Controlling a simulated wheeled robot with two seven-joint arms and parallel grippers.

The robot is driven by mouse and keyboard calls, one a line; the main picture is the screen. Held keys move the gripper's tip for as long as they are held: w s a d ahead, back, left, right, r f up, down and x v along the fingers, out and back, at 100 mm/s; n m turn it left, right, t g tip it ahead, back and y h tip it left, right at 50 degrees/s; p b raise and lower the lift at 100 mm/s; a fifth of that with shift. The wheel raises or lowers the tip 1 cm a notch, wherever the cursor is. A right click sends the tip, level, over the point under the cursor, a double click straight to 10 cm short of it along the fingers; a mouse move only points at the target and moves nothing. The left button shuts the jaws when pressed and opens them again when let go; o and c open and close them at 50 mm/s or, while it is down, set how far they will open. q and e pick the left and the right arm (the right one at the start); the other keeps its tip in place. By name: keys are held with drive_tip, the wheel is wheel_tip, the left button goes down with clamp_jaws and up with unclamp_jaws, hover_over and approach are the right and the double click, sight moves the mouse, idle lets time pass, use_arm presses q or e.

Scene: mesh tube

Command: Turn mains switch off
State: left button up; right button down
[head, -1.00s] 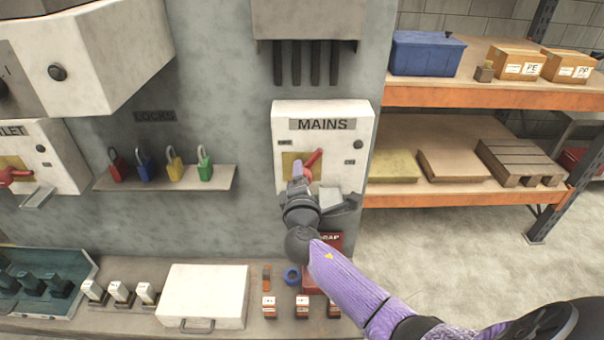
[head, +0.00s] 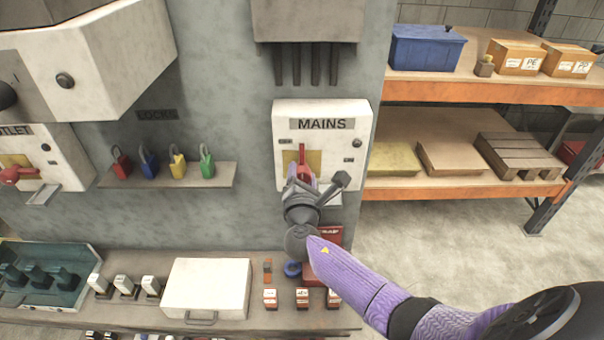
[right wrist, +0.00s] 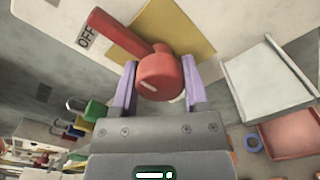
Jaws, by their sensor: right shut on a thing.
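The white mains switch box (head: 363,112), marked MAINS, is on the grey wall panel. Its red rotary handle (head: 302,155) sits over a yellow plate (head: 315,159) and points about straight up in the head view. In the right wrist view the red handle (right wrist: 158,74) lies between my purple fingers, its lever end close to the OFF label (right wrist: 86,37). My right gripper (head: 301,180) is shut on the handle and hides its lower part in the head view. My left gripper is not in view.
A shelf with several coloured padlocks (head: 177,166) is left of the box. Below is a bench with a white case (head: 208,285), small labelled blocks and a blue tape roll (head: 292,268). Orange-edged racking (head: 470,97) stands at the right. A grey plate (right wrist: 265,80) juts out beside the handle.

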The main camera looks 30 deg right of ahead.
drive_tip(key=shift+f, duration=0.1)
idle(0.3)
drive_tip(key=shift+c, duration=0.5)
unclamp_jaws()
drive_tip(key=v, duration=1)
